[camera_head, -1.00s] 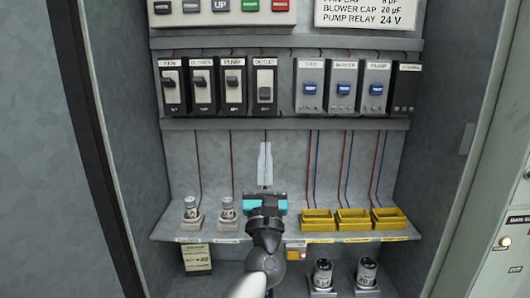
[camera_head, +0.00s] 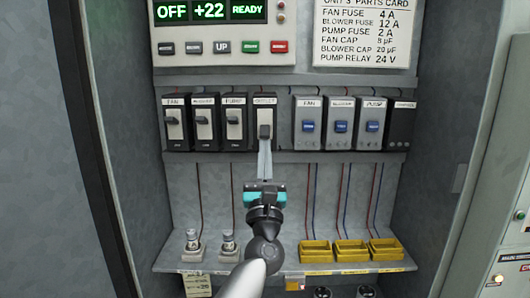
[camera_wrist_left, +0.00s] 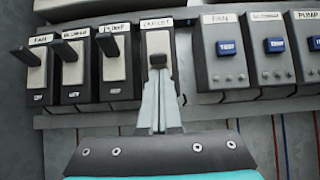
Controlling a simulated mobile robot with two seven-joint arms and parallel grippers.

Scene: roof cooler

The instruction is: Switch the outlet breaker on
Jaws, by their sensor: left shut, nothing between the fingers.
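The outlet breaker (camera_head: 265,105) is the rightmost of the black breakers on the upper left shelf. Its lever (camera_head: 265,131) sits low, while the levers of the fan, blower and pump breakers sit higher. My left gripper (camera_head: 265,145) is shut and empty, its fingers pointing up at the outlet lever from just below. In the left wrist view, the fingertips (camera_wrist_left: 158,85) overlap the underside of the outlet lever (camera_wrist_left: 158,61). I cannot tell if they touch it. My right gripper is out of view.
Fan, blower and pump breakers (camera_head: 204,122) stand close on the left. Grey units with blue buttons (camera_head: 341,126) stand to the right. Above is a panel reading OFF, +22, READY (camera_head: 211,12). Yellow trays (camera_head: 351,252) and fuse holders (camera_head: 229,243) are on the lower shelf.

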